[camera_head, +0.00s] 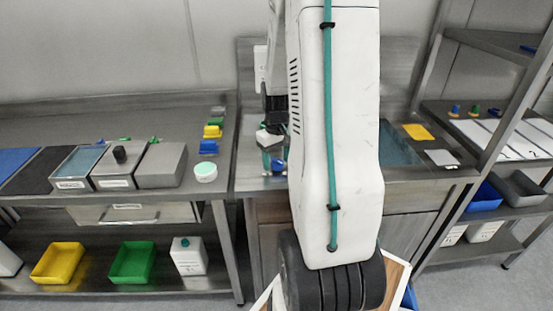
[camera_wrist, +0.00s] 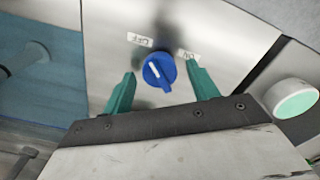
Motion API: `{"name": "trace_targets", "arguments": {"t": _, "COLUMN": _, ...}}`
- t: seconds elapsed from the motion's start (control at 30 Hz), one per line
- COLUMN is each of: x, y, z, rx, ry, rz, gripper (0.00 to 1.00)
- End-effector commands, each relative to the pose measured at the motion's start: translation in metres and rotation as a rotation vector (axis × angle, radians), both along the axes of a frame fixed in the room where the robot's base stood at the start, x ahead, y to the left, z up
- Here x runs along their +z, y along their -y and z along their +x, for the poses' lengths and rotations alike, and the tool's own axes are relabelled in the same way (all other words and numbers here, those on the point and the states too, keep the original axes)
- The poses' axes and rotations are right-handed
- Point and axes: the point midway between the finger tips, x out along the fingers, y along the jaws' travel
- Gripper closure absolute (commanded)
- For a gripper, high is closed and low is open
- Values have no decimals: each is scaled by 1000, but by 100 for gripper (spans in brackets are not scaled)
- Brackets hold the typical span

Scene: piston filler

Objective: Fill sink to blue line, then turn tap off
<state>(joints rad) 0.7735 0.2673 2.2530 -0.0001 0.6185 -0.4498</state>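The blue tap knob (camera_wrist: 158,70) is in the middle of the wrist view, on a steel panel. Its white mark slants to the upper left, on the side of the OFF label (camera_wrist: 140,40). The ON label (camera_wrist: 189,56) is to its upper right. My gripper (camera_wrist: 161,69) is open, with one green finger on each side of the knob and gaps visible. The sink (camera_wrist: 40,75) is at left in the wrist view and looks bluish inside; it also shows right of my arm in the head view (camera_head: 399,150). I cannot make out the blue line or the water level.
A white round tub with a green top (camera_head: 205,172) stands on the left counter, near the steel boxes (camera_head: 162,165). It shows at right in the wrist view. A yellow cloth (camera_head: 417,132) lies right of the sink. A metal rack (camera_head: 490,160) stands at far right. My arm hides the middle.

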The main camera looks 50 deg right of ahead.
Motion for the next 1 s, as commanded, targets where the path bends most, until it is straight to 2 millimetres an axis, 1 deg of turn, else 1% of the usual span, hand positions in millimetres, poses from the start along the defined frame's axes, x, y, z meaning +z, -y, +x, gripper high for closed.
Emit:
{"name": "trace_targets", "arguments": {"t": 0.17, "x": -1, "y": 0, "z": 0, "rx": -1, "ry": -1, "rz": 1, "gripper": 41}}
{"name": "trace_targets", "arguments": {"t": 0.27, "x": 2, "y": 0, "z": 0, "rx": -1, "ry": 0, "rz": 0, "gripper": 41}}
{"name": "trace_targets", "arguments": {"t": 0.37, "x": 13, "y": 0, "z": 0, "rx": -1, "ry": 1, "rz": 0, "gripper": 41}}
{"name": "trace_targets", "arguments": {"t": 0.6, "x": 55, "y": 0, "z": 0, "rx": -1, "ry": 3, "rz": -2, "gripper": 41}}
{"name": "trace_targets", "arguments": {"t": 0.7, "x": 68, "y": 0, "z": 0, "rx": -1, "ry": 2, "rz": -2, "gripper": 41}}
{"name": "trace_targets", "arguments": {"t": 0.8, "x": 75, "y": 0, "z": 0, "rx": 0, "ry": 1, "rz": 0, "gripper": 41}}
{"name": "trace_targets", "arguments": {"t": 1.0, "x": 78, "y": 0, "z": 0, "rx": 0, "ry": -1, "rz": 1, "gripper": 41}}
